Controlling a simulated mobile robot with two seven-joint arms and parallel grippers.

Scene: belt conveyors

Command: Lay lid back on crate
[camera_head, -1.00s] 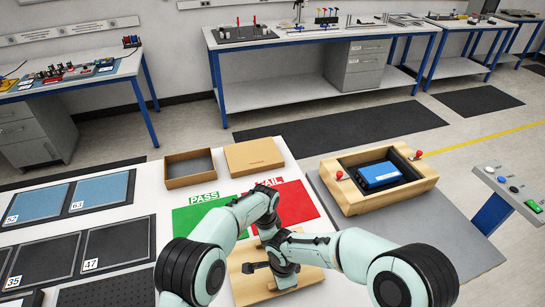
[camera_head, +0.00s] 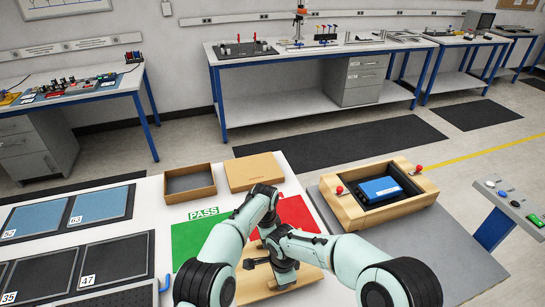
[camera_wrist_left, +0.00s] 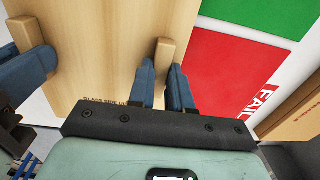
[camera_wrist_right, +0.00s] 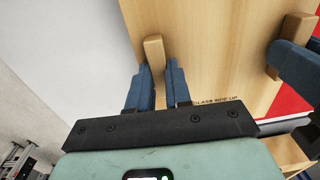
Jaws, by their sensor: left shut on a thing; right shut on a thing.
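The lid (camera_head: 252,288) is a flat light-wood board with two upright wooden grips, low in the head view, over the white table's near right part. My left gripper (camera_wrist_left: 161,68) is shut on one grip, and my right gripper (camera_wrist_right: 157,68) is shut on the other. Lettering, partly legible as "glass side up", runs along the lid's edge in the right wrist view. My arms cover much of the lid in the head view; I cannot tell whether it touches the table. The wooden crate (camera_head: 350,207) stands open at the right, with red knobs and a blue device (camera_head: 381,189) inside.
The crate stands on a grey surface (camera_head: 455,250). Green PASS (camera_head: 190,240) and red FAIL (camera_head: 297,212) areas lie on the table. Behind them are an open cardboard box (camera_head: 188,194) and a closed one (camera_head: 253,171). A button panel (camera_head: 515,203) is at the far right.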

